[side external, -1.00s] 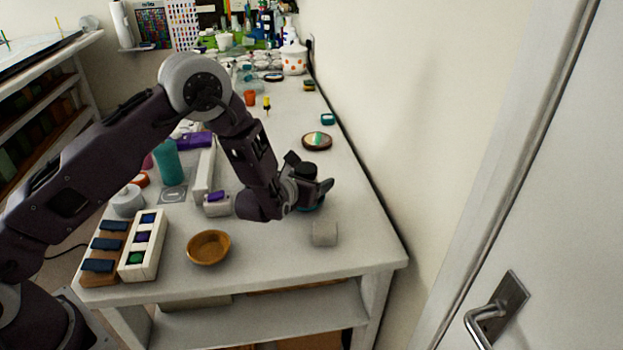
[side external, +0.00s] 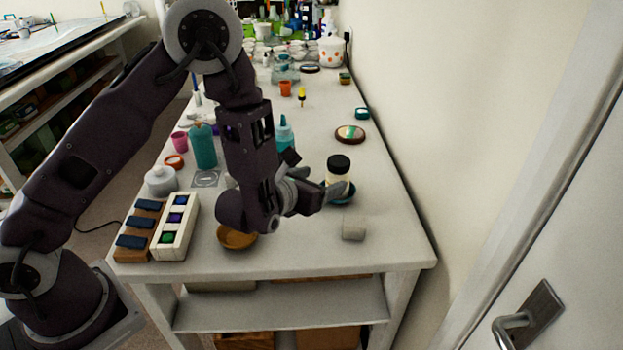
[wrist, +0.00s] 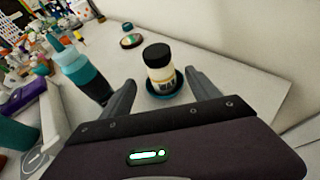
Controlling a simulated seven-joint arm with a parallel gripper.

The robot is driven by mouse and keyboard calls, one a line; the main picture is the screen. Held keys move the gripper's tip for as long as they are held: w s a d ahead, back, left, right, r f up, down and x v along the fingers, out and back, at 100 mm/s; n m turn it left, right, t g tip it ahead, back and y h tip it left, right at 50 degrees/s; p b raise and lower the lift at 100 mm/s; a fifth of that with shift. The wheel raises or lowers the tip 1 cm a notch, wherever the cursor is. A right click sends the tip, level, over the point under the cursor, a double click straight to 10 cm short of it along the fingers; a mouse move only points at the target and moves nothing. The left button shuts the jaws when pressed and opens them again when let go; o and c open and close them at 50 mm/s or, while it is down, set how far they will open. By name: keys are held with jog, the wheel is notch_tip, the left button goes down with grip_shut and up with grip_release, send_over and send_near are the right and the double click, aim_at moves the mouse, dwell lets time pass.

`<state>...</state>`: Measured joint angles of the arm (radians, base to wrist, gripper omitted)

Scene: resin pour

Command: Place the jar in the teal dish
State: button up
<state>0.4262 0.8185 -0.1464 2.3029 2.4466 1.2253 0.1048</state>
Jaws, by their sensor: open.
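The jar, with a black lid and a pale body (side external: 339,168), stands upright in the teal dish (side external: 349,198). In the wrist view the jar (wrist: 160,74) shows a dark-lettered label, and the dish's rim (wrist: 178,95) shows around its base. My gripper (side external: 317,174) is open, just left of the jar in the side view. In the wrist view its two fingers (wrist: 160,88) are spread wide on the near side of the jar, with a gap to each side. The dish is partly hidden behind a finger in the side view.
A grey block (side external: 353,228) lies in front of the dish. A wooden bowl (side external: 236,238) sits below my wrist. A teal bottle (wrist: 84,72) stands left of the fingers.

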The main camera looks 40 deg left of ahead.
jog(key=s+a+r+n+g+y, duration=0.1)
jog(key=s+a+r+n+y, duration=0.3)
jog(key=a, duration=0.3)
jog(key=s+a+r+n+g+y, duration=0.1)
jog(key=s+a+r+n+y, duration=0.15)
jog(key=a+r+n, duration=0.3)
jog(key=s+a+r+n+g+y, duration=0.3)
jog(key=s+a+r+n+g, duration=0.1)
jog(key=s+a+n, duration=0.4)
jog(key=s+d+n+g+h, duration=0.2)
jog(key=s+n, duration=0.3)
jog(key=s, duration=0.2)
jog(key=s+d+n+g+h, duration=0.2)
jog(key=s+d+n+g, duration=0.1)
jog(key=s+n, duration=0.3)
jog(key=s+d+r+n+t+h, duration=0.1)
jog(key=s+d+n+h, duration=0.1)
jog(key=d, duration=0.4)
jog(key=s+d+r+n+t+h, duration=0.2)
jog(key=d+n+h, duration=0.2)
jog(key=d+h, duration=0.1)
jog(key=shift+d, duration=0.7)
